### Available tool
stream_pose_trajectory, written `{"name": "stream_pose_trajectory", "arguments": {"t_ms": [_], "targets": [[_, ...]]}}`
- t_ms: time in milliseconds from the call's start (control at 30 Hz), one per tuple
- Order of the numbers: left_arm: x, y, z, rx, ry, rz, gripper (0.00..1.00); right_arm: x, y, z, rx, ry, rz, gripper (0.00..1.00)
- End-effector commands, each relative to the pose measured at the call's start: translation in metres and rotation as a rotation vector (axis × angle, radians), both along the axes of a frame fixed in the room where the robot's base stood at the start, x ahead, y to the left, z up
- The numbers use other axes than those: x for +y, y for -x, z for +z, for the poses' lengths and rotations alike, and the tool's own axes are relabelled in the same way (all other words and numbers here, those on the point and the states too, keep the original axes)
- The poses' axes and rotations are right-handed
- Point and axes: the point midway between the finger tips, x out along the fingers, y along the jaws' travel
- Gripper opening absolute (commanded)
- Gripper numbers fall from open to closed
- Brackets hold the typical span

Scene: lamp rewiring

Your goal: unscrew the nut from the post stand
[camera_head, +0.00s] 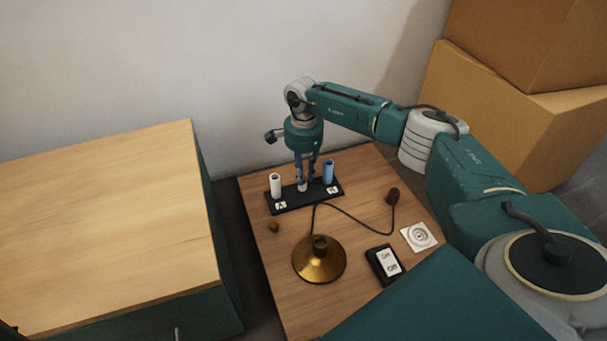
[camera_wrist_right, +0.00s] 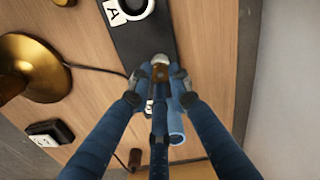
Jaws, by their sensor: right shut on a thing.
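The black post stand (camera_head: 324,195) stands near the back of the wooden table. It has a white post (camera_head: 276,185) on the left, a blue post (camera_head: 328,172) on the right and a short pale post (camera_head: 302,186) between them. My right gripper (camera_head: 303,178) points down over the middle of the stand. In the right wrist view its fingers (camera_wrist_right: 159,74) are shut on a small brown piece, apparently the nut (camera_wrist_right: 159,73), beside a pale rounded end. The fingers hide most of it, and I cannot tell whether its thread is engaged. My left gripper is not in view.
A brass lamp base (camera_head: 319,262) with a dark cord to a plug (camera_head: 393,196) stands in front of the stand. A small brass knob (camera_head: 274,227), a black switch box (camera_head: 384,264) and a white socket (camera_head: 419,236) lie around it. Cardboard boxes (camera_head: 500,110) stand right; a wooden cabinet (camera_head: 110,225) stands left.

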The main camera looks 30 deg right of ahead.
Motion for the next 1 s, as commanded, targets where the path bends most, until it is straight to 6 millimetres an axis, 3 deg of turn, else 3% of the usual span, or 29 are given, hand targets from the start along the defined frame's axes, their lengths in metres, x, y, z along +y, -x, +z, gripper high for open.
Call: {"name": "stream_pose_trajectory", "arguments": {"t_ms": [200, 300, 567, 600, 700, 1000], "targets": [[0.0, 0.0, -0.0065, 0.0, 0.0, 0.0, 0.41, -0.0004, 0.0059, -0.0048, 0.022, 0.0, 0.341, 0.0], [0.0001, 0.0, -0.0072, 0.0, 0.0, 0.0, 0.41, -0.001, 0.0056, -0.004, 0.021, -0.001, 0.43, 0.0], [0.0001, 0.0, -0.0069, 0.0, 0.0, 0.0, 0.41, -0.0027, 0.0056, -0.0035, 0.022, 0.002, 0.457, 0.0], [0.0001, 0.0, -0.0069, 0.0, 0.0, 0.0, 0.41, -0.0029, 0.0056, -0.0035, 0.022, 0.003, 0.456, 0.2], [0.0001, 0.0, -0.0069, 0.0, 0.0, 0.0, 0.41, -0.0032, 0.0051, -0.0032, 0.02, 0.004, 0.455, 0.38], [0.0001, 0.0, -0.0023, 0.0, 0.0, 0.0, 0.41, -0.0011, 0.0023, 0.0011, 0.012, 0.002, 0.432, 0.38]]}}
